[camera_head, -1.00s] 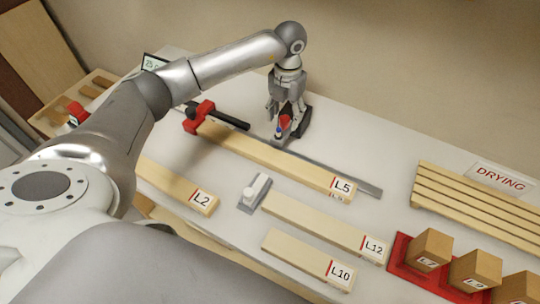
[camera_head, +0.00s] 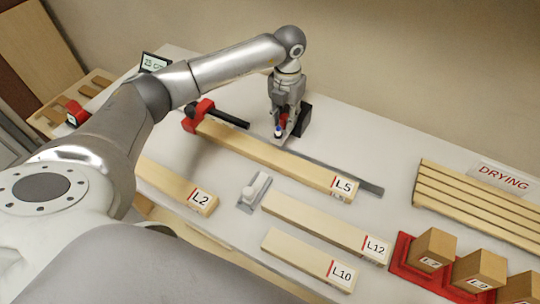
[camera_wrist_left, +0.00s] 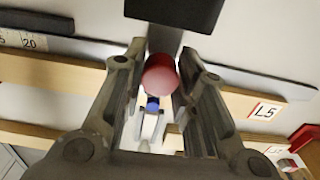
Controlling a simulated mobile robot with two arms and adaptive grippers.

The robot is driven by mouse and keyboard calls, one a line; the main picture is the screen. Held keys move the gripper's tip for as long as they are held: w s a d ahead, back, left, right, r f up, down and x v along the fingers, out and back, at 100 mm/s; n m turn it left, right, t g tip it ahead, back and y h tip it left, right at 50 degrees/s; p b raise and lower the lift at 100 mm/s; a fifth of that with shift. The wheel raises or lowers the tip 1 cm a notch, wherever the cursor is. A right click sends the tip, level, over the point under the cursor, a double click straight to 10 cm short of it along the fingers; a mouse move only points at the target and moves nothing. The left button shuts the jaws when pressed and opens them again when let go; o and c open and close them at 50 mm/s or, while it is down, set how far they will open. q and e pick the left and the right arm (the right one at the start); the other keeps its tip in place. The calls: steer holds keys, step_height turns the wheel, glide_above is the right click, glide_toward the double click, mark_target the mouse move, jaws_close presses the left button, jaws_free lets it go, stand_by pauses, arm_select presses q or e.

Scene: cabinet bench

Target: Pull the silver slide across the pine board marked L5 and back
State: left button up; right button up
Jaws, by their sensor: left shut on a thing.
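The pine board L5 (camera_head: 265,157) lies on the bench, with a long silver rail (camera_head: 345,177) along its far side. It also shows in the wrist view (camera_wrist_left: 70,85). A silver slide (camera_wrist_left: 163,42) crosses toward the board. It carries a red knob (camera_wrist_left: 160,75), with a black block (camera_wrist_left: 175,10) at its far end; the block also shows in the head view (camera_head: 305,118). My left gripper (camera_head: 281,130) is shut on the red knob, its fingers on either side. A small blue and white part (camera_wrist_left: 152,104) sits below the knob. My right gripper is out of view.
A red clamp (camera_head: 196,115) is at L5's left end. Boards L2 (camera_head: 170,182), L12 (camera_head: 320,224) and L10 (camera_head: 295,252) and a grey plate with a white knob (camera_head: 252,192) lie in front. A slatted drying rack (camera_head: 475,205) and a red tray (camera_head: 400,255) with wooden blocks are at right.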

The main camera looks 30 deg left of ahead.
arm_select(q)
steer(key=shift+s+d+p, duration=0.15)
steer(key=shift+s+p, duration=0.8)
steer(key=shift+s, duration=1.85)
steer(key=shift+s+d+p, duration=0.1)
steer(key=shift+s+p, duration=0.2)
steer(key=shift+s, duration=1.2)
steer(key=shift+f, duration=0.1)
steer(key=shift+w+b, duration=0.4)
steer(key=shift+w, duration=0.15)
steer(key=shift+w+a+b, duration=0.15)
steer(key=shift+w+b, duration=0.75)
steer(key=shift+w, duration=1.05)
steer(key=shift+w+a+b, duration=0.1)
steer(key=shift+w+b, duration=0.75)
steer(key=shift+w, duration=1.05)
steer(key=o, duration=0.9)
